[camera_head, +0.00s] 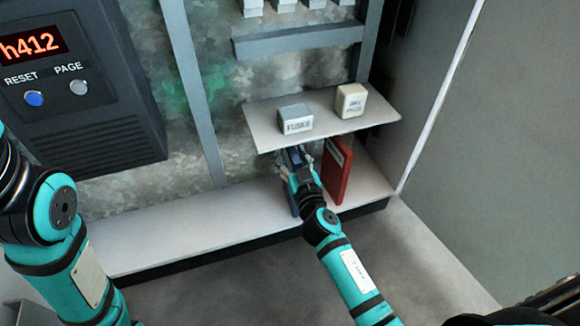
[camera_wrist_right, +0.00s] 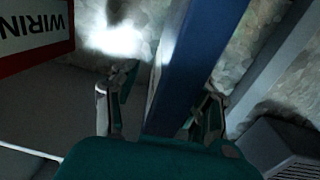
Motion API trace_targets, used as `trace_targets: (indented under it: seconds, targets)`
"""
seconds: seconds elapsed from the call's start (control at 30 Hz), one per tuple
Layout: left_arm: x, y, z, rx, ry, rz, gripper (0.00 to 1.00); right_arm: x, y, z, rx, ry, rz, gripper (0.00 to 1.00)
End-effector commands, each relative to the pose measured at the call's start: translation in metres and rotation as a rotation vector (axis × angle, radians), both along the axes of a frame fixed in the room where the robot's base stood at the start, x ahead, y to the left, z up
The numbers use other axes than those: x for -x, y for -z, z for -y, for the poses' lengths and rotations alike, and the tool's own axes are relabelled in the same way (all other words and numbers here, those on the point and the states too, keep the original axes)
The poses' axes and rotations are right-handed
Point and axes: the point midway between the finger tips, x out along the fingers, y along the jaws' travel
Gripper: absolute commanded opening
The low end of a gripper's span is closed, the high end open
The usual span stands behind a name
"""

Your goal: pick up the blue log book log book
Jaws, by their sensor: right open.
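The blue log book (camera_head: 293,198) stands upright on the lower ledge, under the small shelf. It is mostly hidden behind my right gripper in the head view. In the right wrist view the blue log book (camera_wrist_right: 192,62) rises between the two fingers. My right gripper (camera_head: 296,168) is open around the book; in the wrist view its fingers (camera_wrist_right: 168,90) stand one on each side, with a gap visible at the left finger. Whether the right finger touches is unclear. My left arm shows at the left edge, its gripper out of view.
A red book (camera_head: 337,172) stands close to the right; its label shows in the wrist view (camera_wrist_right: 35,35). The small shelf (camera_head: 345,126) above holds a grey box (camera_head: 295,118) and a cream box (camera_head: 351,100). The lower ledge (camera_head: 165,232) is clear to the left.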

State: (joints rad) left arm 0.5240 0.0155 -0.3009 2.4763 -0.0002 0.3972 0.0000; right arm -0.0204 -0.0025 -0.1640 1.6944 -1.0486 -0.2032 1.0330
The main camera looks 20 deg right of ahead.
Motion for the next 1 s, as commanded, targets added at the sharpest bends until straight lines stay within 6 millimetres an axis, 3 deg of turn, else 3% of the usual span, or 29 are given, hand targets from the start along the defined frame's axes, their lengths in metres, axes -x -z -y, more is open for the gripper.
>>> trace_targets:
  seconds: [0.27, 0.63, 1.0]
  targets:
    - [0.0062, -0.0014, -0.0012, 0.003, 0.001, 0.017, 0.0, 0.001, 0.0002, -0.0017, -0.001, 0.0, 0.0, 0.46]
    - [0.0064, -0.0014, -0.0014, 0.003, 0.001, 0.017, 0.0, 0.0009, 0.0002, -0.0015, -0.001, 0.0, 0.0, 0.0]
    - [0.0054, -0.0015, -0.0013, 0.002, 0.001, 0.015, 0.0, 0.0007, -0.0009, -0.0015, 0.0, 0.0, 0.002, 0.0]
